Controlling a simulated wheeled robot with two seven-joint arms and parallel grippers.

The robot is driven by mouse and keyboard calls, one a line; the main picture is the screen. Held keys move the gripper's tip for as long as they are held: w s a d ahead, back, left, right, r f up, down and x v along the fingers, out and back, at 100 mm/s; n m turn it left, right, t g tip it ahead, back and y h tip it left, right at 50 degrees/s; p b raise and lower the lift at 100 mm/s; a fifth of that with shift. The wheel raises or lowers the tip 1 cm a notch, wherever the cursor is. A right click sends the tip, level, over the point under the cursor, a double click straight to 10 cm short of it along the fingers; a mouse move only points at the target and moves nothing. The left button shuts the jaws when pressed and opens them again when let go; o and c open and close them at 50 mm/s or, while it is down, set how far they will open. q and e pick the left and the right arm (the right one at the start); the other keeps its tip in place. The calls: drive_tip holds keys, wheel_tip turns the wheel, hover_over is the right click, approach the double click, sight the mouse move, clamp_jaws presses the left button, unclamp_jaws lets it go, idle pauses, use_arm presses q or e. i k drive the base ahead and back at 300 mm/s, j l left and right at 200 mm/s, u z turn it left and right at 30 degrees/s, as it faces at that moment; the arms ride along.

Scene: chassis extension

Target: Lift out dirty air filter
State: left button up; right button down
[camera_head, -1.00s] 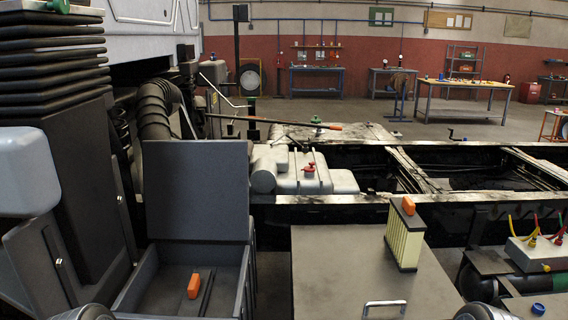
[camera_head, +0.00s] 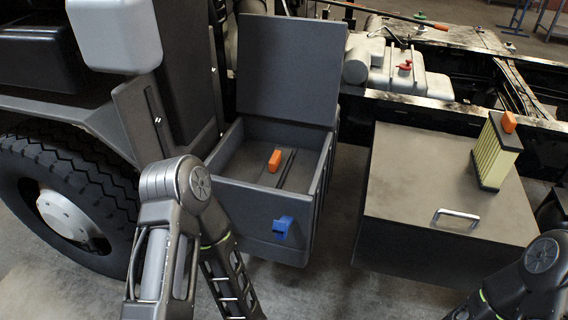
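An open dark grey box (camera_head: 228,201) stands at centre left with its lid (camera_head: 290,65) raised. Inside it, an orange handle (camera_head: 275,160) sticks up from a dark, flat insert beside narrow dark strips. The filter body below this handle is hidden. A second filter with pale yellow pleats (camera_head: 495,158) and an orange handle (camera_head: 509,121) stands upright on a closed box at the right. Links of my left arm show at the lower left and links of my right arm at the lower right. Neither gripper is in view.
A blue latch (camera_head: 283,227) sits on the open box's front. The closed box (camera_head: 420,170) has a metal handle (camera_head: 456,216) and bare top left of the filter. A tyre (camera_head: 70,190) stands at left. A floor gap (camera_head: 345,185) separates the boxes.

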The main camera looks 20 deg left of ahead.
sight(275, 173)
drive_tip(key=i+j+z, duration=0.1)
drive_tip(key=j+z, duration=0.25)
drive_tip(key=i+j+z, duration=0.1)
drive_tip(key=j+z, duration=0.25)
drive_tip(key=j, duration=0.15)
